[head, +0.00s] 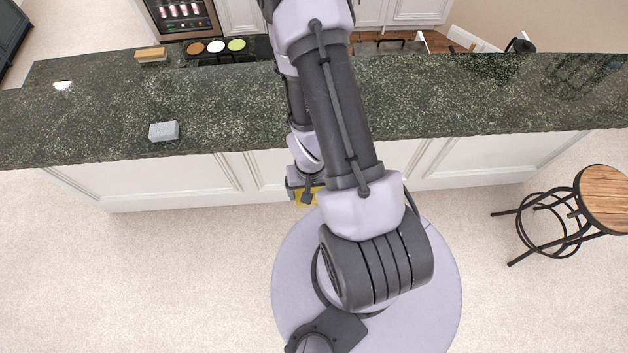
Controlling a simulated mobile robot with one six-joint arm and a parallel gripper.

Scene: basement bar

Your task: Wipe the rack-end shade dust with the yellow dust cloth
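My gripper (303,188) hangs beside the front of the bar, low and close to my base, partly covered by my own arm. A yellow dust cloth (306,199) shows at its fingers, and the gripper appears shut on it. Only a small part of the cloth is visible. No shade dust can be made out for certain. A small pale patch (63,85) lies on the left part of the dark stone counter (230,105); I cannot tell whether it is dust or a reflection.
A grey block (164,131) sits near the counter's front edge, and a wooden-backed brush (151,55) at its back edge. A dark tray (262,46) holds three coloured rounds. A wooden-topped stool (603,198) stands at right. The carpet at left is clear.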

